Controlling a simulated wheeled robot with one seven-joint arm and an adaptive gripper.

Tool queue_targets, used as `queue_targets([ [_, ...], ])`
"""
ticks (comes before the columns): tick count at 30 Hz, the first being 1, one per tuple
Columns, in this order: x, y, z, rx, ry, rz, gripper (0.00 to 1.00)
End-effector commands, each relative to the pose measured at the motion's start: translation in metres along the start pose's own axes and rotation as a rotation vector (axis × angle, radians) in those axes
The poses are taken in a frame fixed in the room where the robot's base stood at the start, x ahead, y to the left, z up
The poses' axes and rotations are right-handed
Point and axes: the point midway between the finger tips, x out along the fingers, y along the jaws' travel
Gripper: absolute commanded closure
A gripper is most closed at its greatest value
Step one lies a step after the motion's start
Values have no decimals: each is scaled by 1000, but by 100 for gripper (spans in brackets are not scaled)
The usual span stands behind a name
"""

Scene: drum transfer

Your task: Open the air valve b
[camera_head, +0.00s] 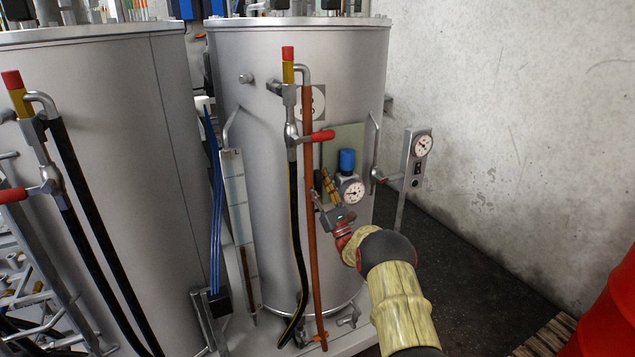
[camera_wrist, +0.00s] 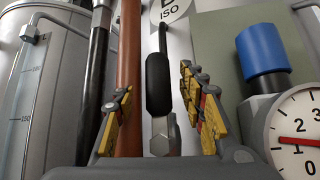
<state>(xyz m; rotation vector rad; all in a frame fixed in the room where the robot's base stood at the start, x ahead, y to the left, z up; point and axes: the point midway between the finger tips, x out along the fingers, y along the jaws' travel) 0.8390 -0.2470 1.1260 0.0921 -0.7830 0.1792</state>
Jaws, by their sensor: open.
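The air valve b, as I take it, is a small metal valve with a black lever handle (camera_wrist: 158,85) in the middle of the wrist view. The handle stands upright, its thin rod reaching up in front of the drum. In the head view I cannot make the valve out behind my gripper. My gripper (camera_head: 326,192) is at the front of the right drum, low beside the gauge. In the wrist view my gripper (camera_wrist: 160,115) is open, with one yellow finger on each side of the handle. Both fingers look apart from the handle; its depth between them is unclear.
A regulator with a blue knob (camera_head: 347,160) and a round gauge (camera_head: 352,191) sits right of the fingers. A brown pipe (camera_wrist: 129,60) and black hose (camera_wrist: 97,70) run on the left. A red-handled valve (camera_head: 318,136) is above. Another gauge box (camera_head: 416,158) stands right.

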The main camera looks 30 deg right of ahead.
Motion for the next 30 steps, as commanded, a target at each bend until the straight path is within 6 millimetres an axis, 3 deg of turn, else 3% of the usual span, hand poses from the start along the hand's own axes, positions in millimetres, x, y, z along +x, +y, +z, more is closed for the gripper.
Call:
queue_targets([
  [8, -8, 0, 0, 0, 0, 0, 59],
  [21, -90, -1, -1, 0, 3, -2, 59],
  [30, -119, -1, -1, -1, 1, -1, 59],
])
